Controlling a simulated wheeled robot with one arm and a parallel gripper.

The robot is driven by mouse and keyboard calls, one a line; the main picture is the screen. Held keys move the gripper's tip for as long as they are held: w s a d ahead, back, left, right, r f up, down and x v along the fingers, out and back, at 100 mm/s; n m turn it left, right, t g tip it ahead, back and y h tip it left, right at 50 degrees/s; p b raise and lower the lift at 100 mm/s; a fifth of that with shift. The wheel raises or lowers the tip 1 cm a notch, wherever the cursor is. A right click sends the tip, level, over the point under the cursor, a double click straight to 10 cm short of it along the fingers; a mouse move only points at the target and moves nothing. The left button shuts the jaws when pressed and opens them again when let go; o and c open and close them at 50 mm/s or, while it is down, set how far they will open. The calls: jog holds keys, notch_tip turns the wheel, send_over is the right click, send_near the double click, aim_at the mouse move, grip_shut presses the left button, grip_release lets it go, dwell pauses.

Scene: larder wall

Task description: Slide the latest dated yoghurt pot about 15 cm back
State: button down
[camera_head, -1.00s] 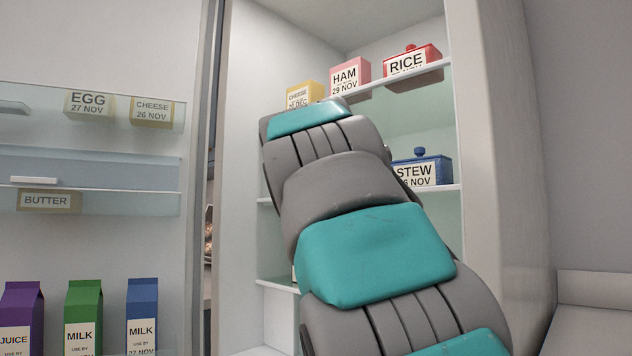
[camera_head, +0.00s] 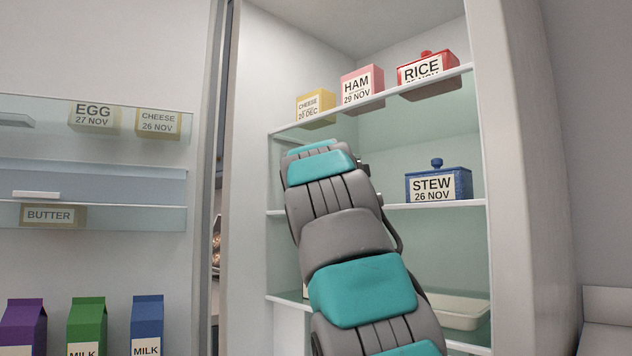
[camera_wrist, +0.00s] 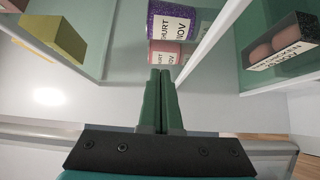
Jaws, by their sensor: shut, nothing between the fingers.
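Two yoghurt pots show in the wrist view: a purple one (camera_wrist: 171,22) and a pink one (camera_wrist: 165,50) next to it. Their labels lie sideways and end in NOV; the day numbers are not readable, so I cannot tell which is dated latest. My gripper (camera_wrist: 160,73) has its two green fingers together, with nothing between them. The fingertips point at the pots and appear close below the pink one in the picture; I cannot tell whether they touch. In the head view my arm hides the gripper and the pots are not visible.
Cheese (camera_head: 315,106), ham (camera_head: 361,87) and rice (camera_head: 424,72) stand on the top shelf. A blue stew pot (camera_head: 439,184) stands on the shelf below. A chicken box (camera_wrist: 283,48) is at right in the wrist view, a yellow block (camera_wrist: 55,38) at left. White shelf edges flank the fingers.

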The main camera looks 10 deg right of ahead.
jog(key=shift+w+d+p, duration=0.45)
jog(key=shift+w+d, duration=0.45)
jog(key=shift+w, duration=0.25)
jog(key=shift+w+d+p, duration=0.45)
jog(key=shift+w+d, duration=0.4)
jog(key=shift+w, duration=0.25)
jog(key=shift+d, duration=0.1)
